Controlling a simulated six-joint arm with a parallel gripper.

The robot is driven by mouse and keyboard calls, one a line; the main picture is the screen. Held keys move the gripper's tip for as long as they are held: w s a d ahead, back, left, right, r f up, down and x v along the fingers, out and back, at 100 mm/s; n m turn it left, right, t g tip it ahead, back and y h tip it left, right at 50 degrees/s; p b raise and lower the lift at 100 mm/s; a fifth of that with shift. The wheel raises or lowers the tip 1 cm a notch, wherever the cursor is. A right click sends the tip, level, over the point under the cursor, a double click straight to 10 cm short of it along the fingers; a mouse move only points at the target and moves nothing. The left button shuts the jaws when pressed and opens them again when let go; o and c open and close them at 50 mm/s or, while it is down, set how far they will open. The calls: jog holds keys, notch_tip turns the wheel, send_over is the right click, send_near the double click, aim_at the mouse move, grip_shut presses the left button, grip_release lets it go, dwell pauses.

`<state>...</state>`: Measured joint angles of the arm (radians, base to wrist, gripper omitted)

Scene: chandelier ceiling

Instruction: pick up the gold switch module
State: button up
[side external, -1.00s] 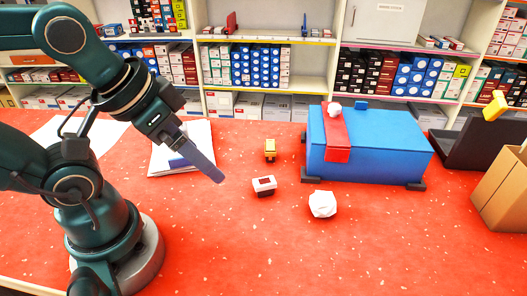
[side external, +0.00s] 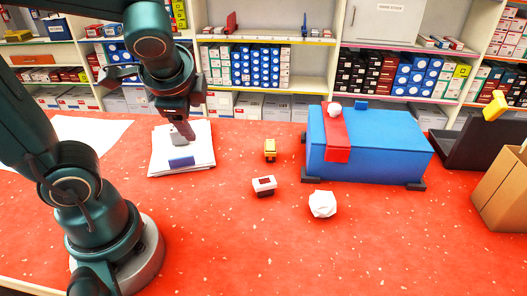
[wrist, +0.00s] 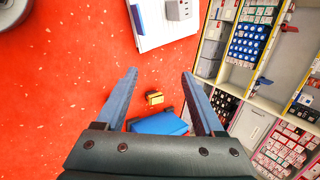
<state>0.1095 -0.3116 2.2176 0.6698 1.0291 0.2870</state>
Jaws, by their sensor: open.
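The gold switch module (side external: 270,150) is a small yellow-gold block standing on the red table, left of the blue case. It also shows in the wrist view (wrist: 154,98), in the gap between the fingers and farther off, with clear space around it. My gripper (side external: 187,134) is above the paper stack, left of the module and apart from it. In the wrist view my gripper (wrist: 160,73) has its two blue-grey fingers spread wide with nothing between them.
A blue case (side external: 375,150) with a red strap (side external: 336,140) stands right of the module. A white-and-dark block (side external: 264,184) and crumpled white paper (side external: 322,204) lie nearer. A paper stack (side external: 205,165) lies left. A cardboard box (side external: 500,195) and black laptop-like object (side external: 478,147) are right.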

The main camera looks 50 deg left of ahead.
jog(key=w+a+m+y, duration=0.2)
jog(key=w+m+y, duration=0.1)
jog(key=w+m, duration=0.3)
jog(key=m+t+y, duration=0.2)
jog(key=m+t, duration=0.2)
jog(key=m, duration=0.5)
send_over(271, 146)
jog(key=s, duration=0.3)
notch_tip(271, 146, down, 7)
jog(key=d+f, duration=0.1)
jog(key=f+m, duration=0.1)
jog(key=f, duration=0.1)
jog(key=d+f+m, duration=0.1)
jog(key=f, duration=0.1)
jog(key=shift+w+d+f, duration=0.1)
jog(key=shift+w+d, duration=0.25)
jog(key=shift+s+d+f+m, duration=0.1)
jog(key=shift+s+f+m, duration=0.05)
jog(key=shift+f+m, duration=0.2)
jog(key=shift+h, duration=0.3)
jog(key=shift+x, duration=2.5)
jog(key=shift+d+r, duration=0.1)
grip_shut()
